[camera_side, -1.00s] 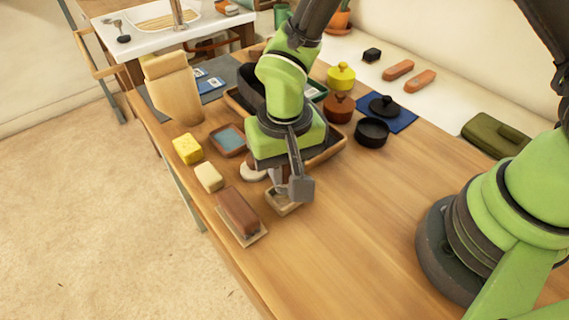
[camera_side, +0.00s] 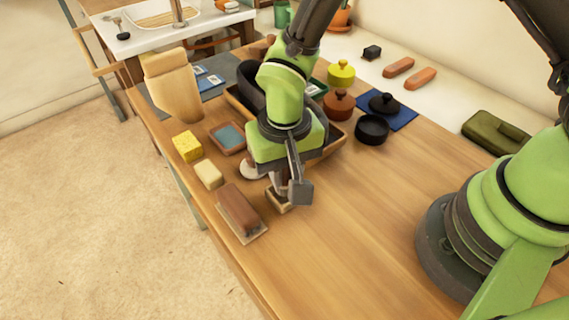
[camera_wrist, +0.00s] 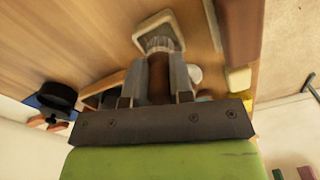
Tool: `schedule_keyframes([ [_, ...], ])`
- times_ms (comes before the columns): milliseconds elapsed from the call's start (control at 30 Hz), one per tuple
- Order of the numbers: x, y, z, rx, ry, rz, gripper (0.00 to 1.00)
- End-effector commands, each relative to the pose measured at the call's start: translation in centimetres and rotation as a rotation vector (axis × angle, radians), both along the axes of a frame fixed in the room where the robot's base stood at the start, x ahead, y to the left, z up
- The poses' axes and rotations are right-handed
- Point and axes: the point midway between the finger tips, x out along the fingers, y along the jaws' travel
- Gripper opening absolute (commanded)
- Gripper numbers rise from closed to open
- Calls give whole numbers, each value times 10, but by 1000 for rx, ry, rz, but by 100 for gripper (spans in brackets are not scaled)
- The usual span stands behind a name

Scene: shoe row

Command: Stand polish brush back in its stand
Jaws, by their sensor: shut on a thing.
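My gripper (camera_side: 284,190) is shut on the polish brush (camera_wrist: 158,80), whose brown handle lies between the two fingers in the wrist view (camera_wrist: 157,85). Its pale grey bristles point away from the gripper, at the stand. The stand (camera_side: 279,208) is a small light wooden square holder on the table, directly below the gripper in the side view. It also shows in the wrist view (camera_wrist: 151,22), with the bristles overlapping its near part. I cannot tell whether the bristles are inside it or just above it. In the side view the gripper mostly hides the brush.
A brown block brush (camera_side: 238,209) on a pale board lies left of the stand, with a cream block (camera_side: 209,174) and yellow sponge (camera_side: 187,147) behind. A wooden tray (camera_side: 335,139) is behind the gripper, a black tin (camera_side: 371,130) to its right. Table right of the gripper is clear.

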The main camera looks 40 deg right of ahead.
Motion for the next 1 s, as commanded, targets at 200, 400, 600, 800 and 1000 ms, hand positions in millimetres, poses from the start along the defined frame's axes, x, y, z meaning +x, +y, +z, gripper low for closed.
schedule_keyframes([
  [200, 0, 0, 0, 0, 0, 0, 0],
  [400, 0, 0, -4, -1, 1, 0, 0],
  [600, 0, 0, -11, 0, 0, 0, 0],
  [800, 0, 0, -12, 0, 0, -1, 0],
  [1000, 0, 0, -13, 0, 0, -1, 0],
])
